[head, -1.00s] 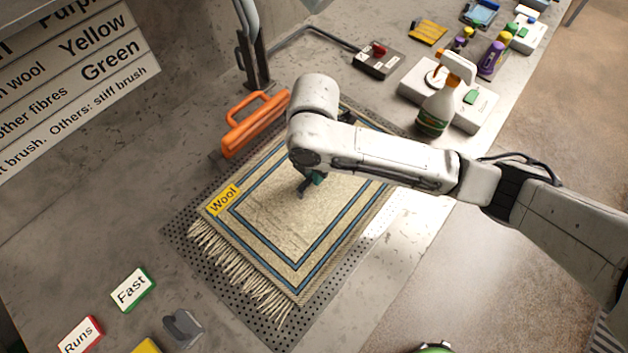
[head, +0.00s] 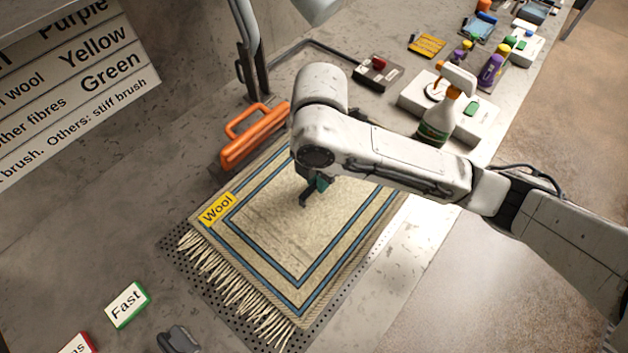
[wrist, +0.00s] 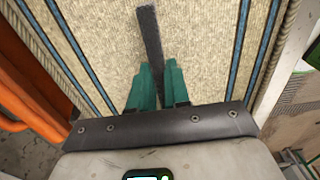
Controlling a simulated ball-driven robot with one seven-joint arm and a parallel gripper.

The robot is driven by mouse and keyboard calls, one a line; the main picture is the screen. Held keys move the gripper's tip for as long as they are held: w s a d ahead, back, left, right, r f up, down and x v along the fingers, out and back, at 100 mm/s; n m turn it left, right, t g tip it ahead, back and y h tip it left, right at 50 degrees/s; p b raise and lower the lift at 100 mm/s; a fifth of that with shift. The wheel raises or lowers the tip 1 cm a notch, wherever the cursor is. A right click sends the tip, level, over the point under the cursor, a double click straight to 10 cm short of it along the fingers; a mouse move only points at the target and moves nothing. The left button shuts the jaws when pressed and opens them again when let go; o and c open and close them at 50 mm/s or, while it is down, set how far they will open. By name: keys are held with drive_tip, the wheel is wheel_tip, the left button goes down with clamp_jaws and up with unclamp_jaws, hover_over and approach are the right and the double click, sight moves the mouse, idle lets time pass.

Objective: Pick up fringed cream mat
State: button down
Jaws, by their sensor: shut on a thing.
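The fringed cream mat (head: 268,235) has blue border stripes, a yellow Wool label (head: 217,209) and a long fringe at its lower-left end. It appears flat and slightly above the dark perforated plate (head: 188,273). In the wrist view my green fingers (wrist: 158,78) are close together over the woven mat (wrist: 205,45). A narrow dark strip (wrist: 150,35) runs out from between them. The exact grip point is hidden, and my arm covers the mat's upper-right part.
An orange-handled tool (head: 252,135) stands close to the mat's upper-left edge. A spray bottle (head: 436,120) and a white device (head: 475,110) stand at the upper right. The Fast card (head: 127,304) lies lower left. A lamp post (head: 250,60) rises behind.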

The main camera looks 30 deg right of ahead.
sight(327, 200)
drive_tip(key=s+r, duration=0.1)
drive_tip(key=r, duration=0.1)
drive_tip(key=s+r, duration=0.2)
drive_tip(key=shift+d+p, duration=0.15)
drive_tip(key=shift+p, duration=0.2)
drive_tip(key=s+r+p, duration=0.4)
drive_tip(key=s+p, duration=0.1)
drive_tip(key=s, duration=0.4)
drive_tip(key=shift+s+p, duration=0.15)
drive_tip(key=shift+p, duration=0.2)
